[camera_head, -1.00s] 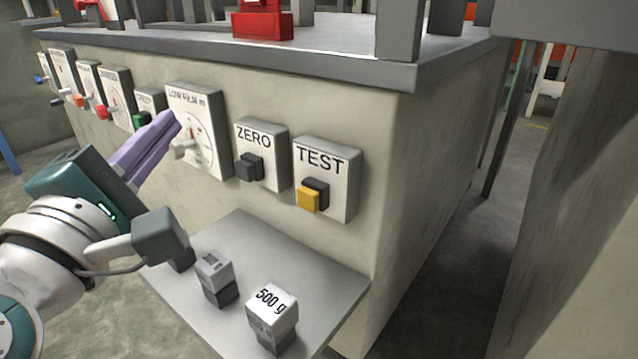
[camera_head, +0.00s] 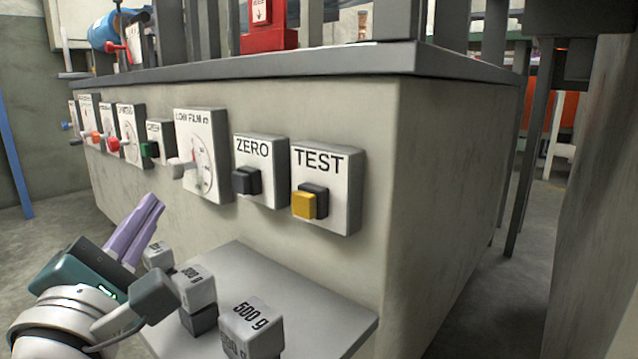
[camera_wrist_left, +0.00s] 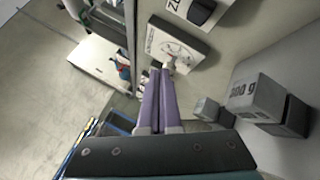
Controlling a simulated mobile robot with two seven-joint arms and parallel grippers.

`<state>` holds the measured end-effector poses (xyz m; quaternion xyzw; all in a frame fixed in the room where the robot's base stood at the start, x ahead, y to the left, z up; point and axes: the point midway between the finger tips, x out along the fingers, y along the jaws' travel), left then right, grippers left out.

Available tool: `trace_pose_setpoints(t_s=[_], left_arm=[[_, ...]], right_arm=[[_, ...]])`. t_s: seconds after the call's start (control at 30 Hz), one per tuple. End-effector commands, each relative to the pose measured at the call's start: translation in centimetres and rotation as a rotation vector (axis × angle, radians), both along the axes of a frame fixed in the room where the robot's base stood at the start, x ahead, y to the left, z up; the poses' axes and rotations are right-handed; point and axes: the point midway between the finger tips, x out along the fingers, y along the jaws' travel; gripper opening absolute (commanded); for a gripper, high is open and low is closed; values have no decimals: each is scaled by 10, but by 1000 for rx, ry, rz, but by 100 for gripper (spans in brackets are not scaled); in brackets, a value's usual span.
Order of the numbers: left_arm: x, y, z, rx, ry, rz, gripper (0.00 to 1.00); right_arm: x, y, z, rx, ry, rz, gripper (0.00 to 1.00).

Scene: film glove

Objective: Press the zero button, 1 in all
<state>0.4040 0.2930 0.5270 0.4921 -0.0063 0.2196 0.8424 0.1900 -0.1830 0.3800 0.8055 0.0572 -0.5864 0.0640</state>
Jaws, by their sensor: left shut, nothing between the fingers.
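The ZERO box (camera_head: 259,171) is a white-faced panel with a dark button (camera_head: 246,181) on the concrete wall, between the dial box and the TEST box. Part of the ZERO box shows at the top of the left wrist view (camera_wrist_left: 201,12), with its dark button. My left gripper (camera_head: 154,200) has purple fingers, shut and empty. It is left of and below the ZERO button, apart from it, in front of the wall. In the left wrist view its fingertips (camera_wrist_left: 160,72) point toward the dial box. My right gripper is not in view.
The TEST box (camera_head: 325,188) with a yellow button is right of ZERO. The dial box (camera_head: 200,157) with a lever is left. Below, a grey shelf (camera_head: 322,318) holds several weights, including a 500 g one (camera_head: 250,328). More switch boxes line the wall leftward.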

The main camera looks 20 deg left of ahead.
Motion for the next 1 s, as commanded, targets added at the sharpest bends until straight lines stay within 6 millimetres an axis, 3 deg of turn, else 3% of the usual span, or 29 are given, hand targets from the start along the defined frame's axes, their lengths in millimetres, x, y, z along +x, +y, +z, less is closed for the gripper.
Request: trace_pose_setpoints(t_s=[0.6,1.0], left_arm=[[69,-29,-2,-1,-1,-1,0],[79,-33,0,0,0,-1,0]], right_arm=[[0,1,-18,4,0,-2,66],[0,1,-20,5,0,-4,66]])
